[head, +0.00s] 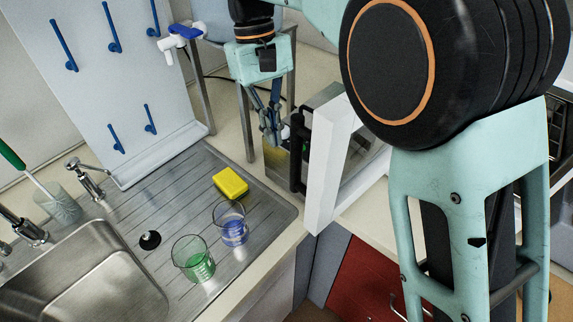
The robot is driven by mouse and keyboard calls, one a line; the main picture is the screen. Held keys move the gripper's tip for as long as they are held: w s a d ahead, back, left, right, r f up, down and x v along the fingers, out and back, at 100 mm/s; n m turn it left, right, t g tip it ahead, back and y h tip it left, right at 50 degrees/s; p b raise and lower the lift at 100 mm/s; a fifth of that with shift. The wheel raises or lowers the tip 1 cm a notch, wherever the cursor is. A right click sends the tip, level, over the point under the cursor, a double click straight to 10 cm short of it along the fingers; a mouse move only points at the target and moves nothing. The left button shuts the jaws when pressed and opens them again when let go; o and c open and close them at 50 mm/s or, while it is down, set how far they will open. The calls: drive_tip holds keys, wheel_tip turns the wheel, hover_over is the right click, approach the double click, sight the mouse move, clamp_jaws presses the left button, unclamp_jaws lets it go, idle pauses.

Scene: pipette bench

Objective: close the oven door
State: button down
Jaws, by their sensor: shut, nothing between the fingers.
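The oven door (332,165) stands open in the head view, a white-framed panel sticking out toward the camera from the oven on the counter. A dark vertical handle (297,155) runs along its left side. My gripper (272,138) points down just left of the door, with its fingers together and nothing seen between them. It is close to the handle; I cannot tell whether it touches it.
A steel sink (90,290) with a drainboard lies at left. On the drainboard stand a beaker of green liquid (194,262), a beaker of blue liquid (232,226) and a yellow sponge (231,183). A pegboard (105,90) and metal legs (199,95) stand behind.

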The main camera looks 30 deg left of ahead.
drive_tip(key=s+d+f, duration=0.2)
drive_tip(key=d+f, duration=0.2)
drive_tip(key=shift+s+d+f, duration=0.25)
drive_tip(key=shift+d+f, duration=0.1)
drive_tip(key=shift+f, duration=0.05)
idle(0.4)
